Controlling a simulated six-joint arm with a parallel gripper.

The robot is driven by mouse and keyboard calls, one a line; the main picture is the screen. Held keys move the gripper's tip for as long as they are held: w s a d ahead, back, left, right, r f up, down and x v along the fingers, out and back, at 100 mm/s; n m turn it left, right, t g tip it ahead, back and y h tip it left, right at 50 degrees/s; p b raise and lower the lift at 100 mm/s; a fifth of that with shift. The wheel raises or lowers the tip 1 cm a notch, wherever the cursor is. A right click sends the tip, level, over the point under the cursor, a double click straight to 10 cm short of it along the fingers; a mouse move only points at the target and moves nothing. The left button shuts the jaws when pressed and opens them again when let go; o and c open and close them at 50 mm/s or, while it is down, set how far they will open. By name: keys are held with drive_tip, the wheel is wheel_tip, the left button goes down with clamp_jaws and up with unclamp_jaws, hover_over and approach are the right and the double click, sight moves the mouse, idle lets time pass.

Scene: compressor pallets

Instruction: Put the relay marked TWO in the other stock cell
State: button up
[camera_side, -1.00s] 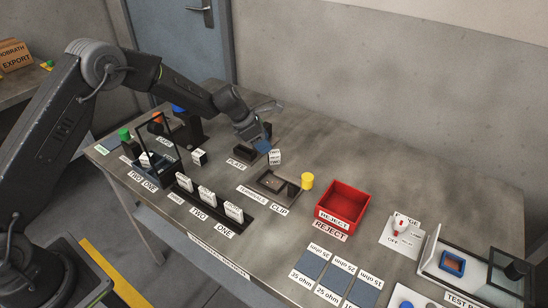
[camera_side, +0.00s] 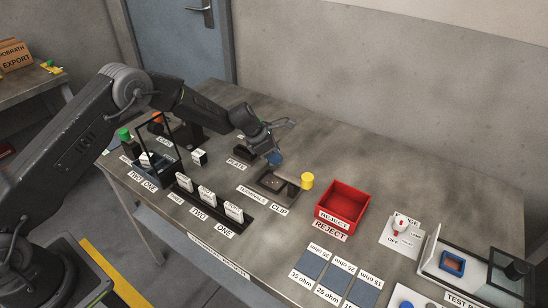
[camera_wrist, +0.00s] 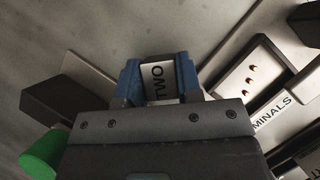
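The relay marked TWO (camera_wrist: 158,80) is a white block with black lettering, seen between the blue fingers of my gripper (camera_wrist: 160,84) in the wrist view. A finger lies close on each side; I cannot tell whether they press on it. In the side view my gripper (camera_side: 275,158) is low over the table behind the terminals fixture, and its blue finger hides the relay. A dark framed rack (camera_side: 168,169) at the left, with labels TWO and ONE before it, holds a white block (camera_side: 146,159). A black tray (camera_side: 247,222) with labels in front holds three white blocks.
The terminals and clip fixture (camera_side: 268,184) is just in front of my gripper, with a yellow cylinder (camera_side: 307,181) beside it. A red reject bin (camera_side: 366,200) stands to the right. A small white-and-black block (camera_side: 200,157) stands near the rack. The table behind the bin is clear.

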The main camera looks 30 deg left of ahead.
drive_tip(key=c, duration=0.5)
drive_tip(key=shift+r, duration=0.1)
drive_tip(key=shift+r, duration=0.45)
wheel_tip(320, 180, up, 3)
drive_tip(key=shift+w+f, duration=0.1)
drive_tip(key=s+a+r, duration=0.4)
drive_tip(key=a+r, duration=0.3)
drive_tip(key=a, duration=0.3)
drive_tip(key=s+r+m+g+y, duration=0.2)
drive_tip(key=s+r+m+g, duration=0.1)
drive_tip(key=m, duration=0.7)
drive_tip(key=s+r+m+g+y, duration=0.2)
drive_tip(key=s+m, duration=0.4)
drive_tip(key=m, duration=0.4)
drive_tip(key=s+d+r+m+g+y, duration=0.1)
drive_tip(key=s+m+g, duration=0.4)
drive_tip(key=m, duration=0.5)
wheel_tip(320, 180, up, 3)
drive_tip(key=shift+s+f+m+y, duration=0.1)
drive_tip(key=shift+f+m+y, duration=0.15)
drive_tip(key=shift+y, duration=0.25)
